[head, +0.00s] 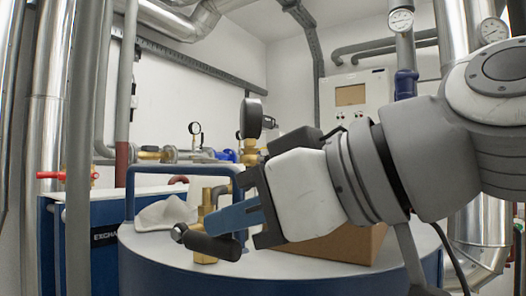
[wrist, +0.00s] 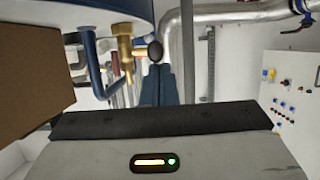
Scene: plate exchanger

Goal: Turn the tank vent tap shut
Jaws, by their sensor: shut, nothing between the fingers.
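The tank vent tap is a brass valve (head: 207,206) standing on the tank's pale top, with a black lever handle (head: 212,246) sticking out sideways, slightly tilted. My gripper (head: 212,221) is shut and empty. In the head view its blue fingers cross in front of the brass body, just above the lever; I cannot tell whether they touch. In the wrist view, the brass valve (wrist: 125,48) hangs at upper middle, and the round black lever end (wrist: 155,50) appears just beyond my blue fingertips (wrist: 161,68). The fingers hide part of the valve.
The blue tank (head: 160,270) fills the lower middle. A cardboard box (head: 345,243) stands on it behind my wrist. A white cloth (head: 165,214) and a blue rail (head: 131,190) are at left. A black gauge (head: 251,118) rises behind my gripper. Free room lies in front of the lever.

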